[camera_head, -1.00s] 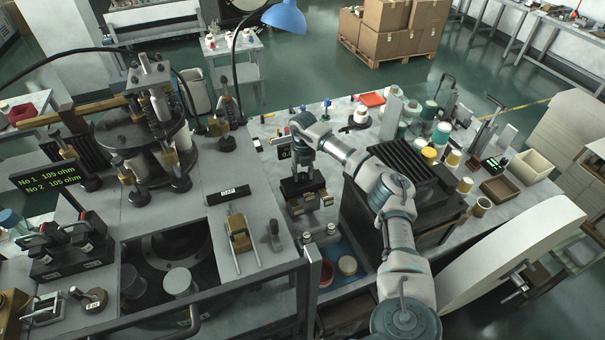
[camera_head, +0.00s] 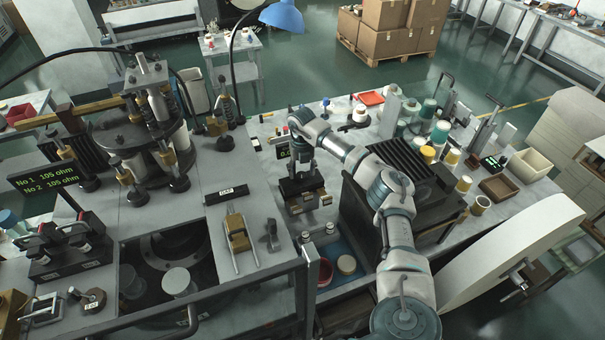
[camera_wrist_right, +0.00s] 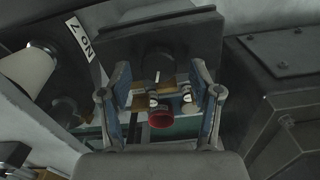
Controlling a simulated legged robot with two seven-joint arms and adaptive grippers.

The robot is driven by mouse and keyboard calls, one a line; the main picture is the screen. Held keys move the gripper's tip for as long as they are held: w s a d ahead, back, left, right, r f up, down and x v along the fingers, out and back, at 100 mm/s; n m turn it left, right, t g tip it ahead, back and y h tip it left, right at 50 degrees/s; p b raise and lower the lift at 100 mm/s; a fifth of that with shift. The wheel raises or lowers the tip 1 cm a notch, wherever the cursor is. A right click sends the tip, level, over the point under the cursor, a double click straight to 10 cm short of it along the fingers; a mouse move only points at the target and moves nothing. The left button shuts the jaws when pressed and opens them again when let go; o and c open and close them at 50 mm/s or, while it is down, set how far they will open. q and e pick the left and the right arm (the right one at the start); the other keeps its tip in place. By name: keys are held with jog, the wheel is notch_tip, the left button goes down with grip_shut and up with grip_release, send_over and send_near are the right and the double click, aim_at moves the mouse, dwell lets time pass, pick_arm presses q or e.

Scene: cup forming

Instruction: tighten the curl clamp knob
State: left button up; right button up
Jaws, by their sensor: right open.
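A dark round part (camera_wrist_right: 158,66) with a small pale mark sits just beyond the fingertips. I cannot tell which of these is the curl clamp knob, or whether a finger touches it. My left gripper is not in view.
A brass clamp fixture (camera_head: 237,234) stands on the machine top (camera_head: 205,225) at the left. A dark ribbed box (camera_head: 400,180) stands right of the gripper. A blue tray (camera_head: 340,262) with a red bowl (camera_head: 325,272) lies below. Jars and small boxes crowd the bench at right.

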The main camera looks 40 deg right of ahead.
aim_at(302, 174)
notch_tip(302, 174, up, 10)
jog(key=shift+r, duration=0.25)
jog(key=shift+d, duration=0.1)
dwell(0.4)
